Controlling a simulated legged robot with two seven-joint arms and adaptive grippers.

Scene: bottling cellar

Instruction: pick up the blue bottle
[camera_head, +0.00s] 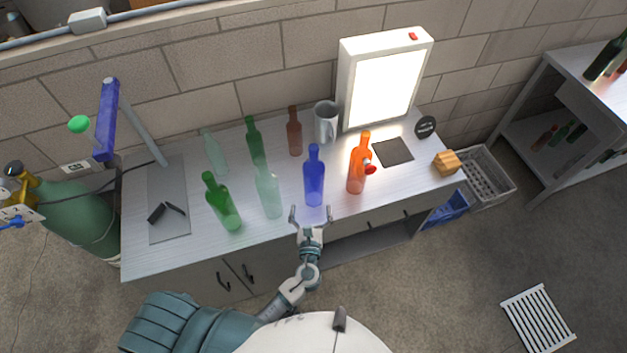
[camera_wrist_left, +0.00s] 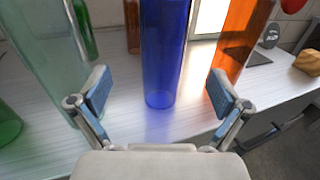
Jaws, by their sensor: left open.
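The blue bottle (camera_head: 314,178) stands upright near the front edge of the workbench, between a pale green bottle and an orange bottle. It also shows in the left wrist view (camera_wrist_left: 164,55), upright and straight ahead between the fingers, with its top out of the picture. My left gripper (camera_head: 311,214) is open just in front of the bottle, at the bench's front edge. Its two fingers show in the left wrist view (camera_wrist_left: 160,93), spread wide on either side of the bottle and apart from it. My right gripper is not in view.
A pale green bottle (camera_head: 268,194) stands close left and the orange bottle (camera_head: 357,172) close right. Other green bottles (camera_head: 223,204) and a brown bottle (camera_head: 294,133) stand left and behind. A grey jug (camera_head: 326,124) and a lit panel (camera_head: 381,85) stand at the back.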

